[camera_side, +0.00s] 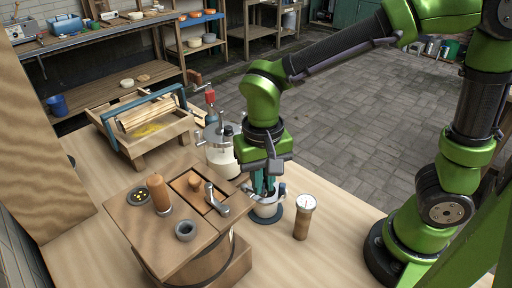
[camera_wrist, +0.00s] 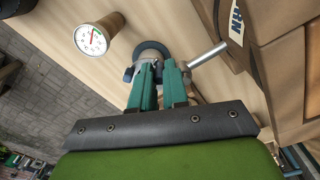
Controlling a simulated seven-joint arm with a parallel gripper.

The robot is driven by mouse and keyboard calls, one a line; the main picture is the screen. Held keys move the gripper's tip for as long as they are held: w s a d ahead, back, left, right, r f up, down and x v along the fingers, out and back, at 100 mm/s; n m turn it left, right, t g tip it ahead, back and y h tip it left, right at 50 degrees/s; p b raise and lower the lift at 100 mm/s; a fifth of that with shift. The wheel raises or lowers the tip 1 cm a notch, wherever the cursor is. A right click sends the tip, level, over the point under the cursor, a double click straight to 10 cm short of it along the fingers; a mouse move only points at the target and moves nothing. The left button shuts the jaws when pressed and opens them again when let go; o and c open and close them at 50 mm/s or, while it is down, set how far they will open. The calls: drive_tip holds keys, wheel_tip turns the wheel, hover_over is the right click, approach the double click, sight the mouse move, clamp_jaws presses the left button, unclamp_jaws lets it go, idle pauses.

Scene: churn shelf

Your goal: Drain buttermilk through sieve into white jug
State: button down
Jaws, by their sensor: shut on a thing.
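The white jug (camera_side: 267,210) stands on a dark blue round mat (camera_side: 270,219) beside the wooden churn (camera_side: 208,262). In the wrist view, the mat's dark rim (camera_wrist: 152,45) shows beyond the fingers. A metal spout (camera_wrist: 207,54) runs from the churn towards the fingertips. My gripper (camera_side: 265,190) points down over the jug, and its teal fingers (camera_wrist: 158,88) are close together. They appear shut on the tap handle at the spout's end, with small grey-blue ends (camera_wrist: 128,74) beside them. The grip is mostly hidden. I cannot make out the sieve or any flowing liquid.
A brown thermometer with a white dial (camera_side: 304,217) stands right of the jug. A wooden rack (camera_side: 145,128) and white canister (camera_side: 222,154) stand behind. The front right table is clear.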

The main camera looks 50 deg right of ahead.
drive_tip(key=shift+w+d+n, duration=0.45)
drive_tip(key=shift+w+n, duration=0.2)
drive_tip(key=shift+n, duration=1.65)
drive_tip(key=shift+w+d+n, duration=0.5)
drive_tip(key=shift+w+n, duration=0.1)
drive_tip(key=shift+n, duration=1.7)
drive_tip(key=shift+w+d+n, duration=0.45)
drive_tip(key=shift+w+n, duration=0.2)
drive_tip(key=shift+n, duration=1.65)
drive_tip(key=c, duration=1.1)
unclamp_jaws()
wheel_tip(320, 180, up, 17)
